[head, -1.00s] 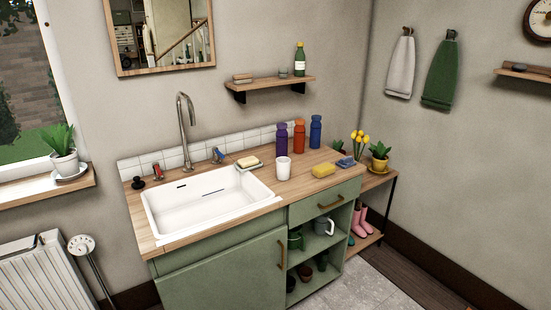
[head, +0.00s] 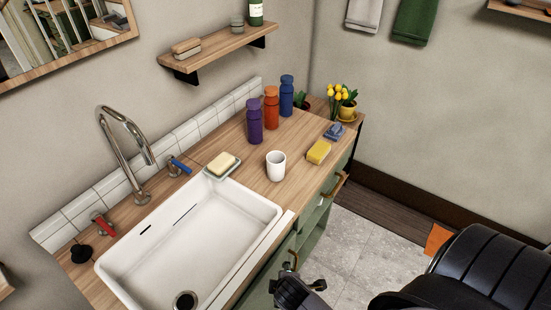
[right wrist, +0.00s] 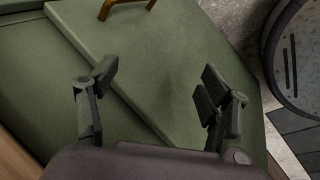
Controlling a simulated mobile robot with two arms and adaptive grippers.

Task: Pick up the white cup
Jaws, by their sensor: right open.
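The white cup (head: 276,166) stands upright on the wooden counter (head: 240,134), just right of the sink and in front of the soap dish. My right gripper (head: 304,274) is low at the cabinet's front edge in the head view, below the cup and apart from it. In the right wrist view my right gripper (right wrist: 158,85) is open and empty, with the green cabinet front (right wrist: 165,60) behind its fingers. The cup does not show in the right wrist view. My left gripper is not in view.
The white sink (head: 190,245) lies left of the cup. A soap dish (head: 222,172), purple bottle (head: 254,122), orange bottle (head: 271,108), blue bottle (head: 286,95) and yellow sponge (head: 319,151) surround it. The tap (head: 125,150) rises behind the sink. A shelf (head: 215,48) hangs above.

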